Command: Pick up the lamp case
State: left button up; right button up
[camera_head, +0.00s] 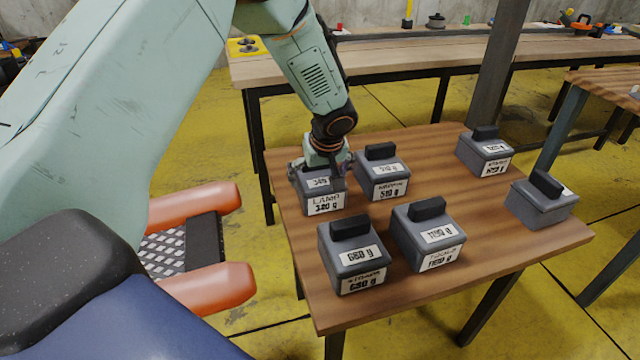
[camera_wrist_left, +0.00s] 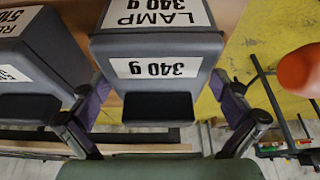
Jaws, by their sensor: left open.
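The lamp case (camera_head: 325,201) is a grey box at the table's far left corner, labelled "LAMP" and 340 g. In the left wrist view the lamp case (camera_wrist_left: 160,45) appears upside down, with its black handle (camera_wrist_left: 158,107) toward me. My left gripper (camera_head: 322,165) is above the case, pointing down. In the left wrist view my left gripper (camera_wrist_left: 164,92) is open, with one finger on each side of the handle and a gap to it. I cannot tell whether the fingers touch the lid. My right gripper is not in view.
A 510 g case (camera_head: 385,188) stands close to the right of the lamp case. Cases of 680 g (camera_head: 346,240) and 1150 g (camera_head: 415,225) stand nearer. Two more cases (camera_head: 470,145) (camera_head: 535,215) stand at the right. The wooden table (camera_head: 520,270) is bare along its front.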

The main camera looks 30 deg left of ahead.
pick_arm(q)
jog(key=x, duration=0.2)
jog(key=shift+w+f, duration=0.2)
jog(key=shift+f, duration=0.15)
jog(key=shift+r, duration=0.1)
jog(key=shift+c, duration=0.3)
jog(key=shift+a, duration=0.1)
jog(key=shift+c, duration=1.4)
jog(key=shift+w, duration=0.1)
jog(key=c, duration=0.8)
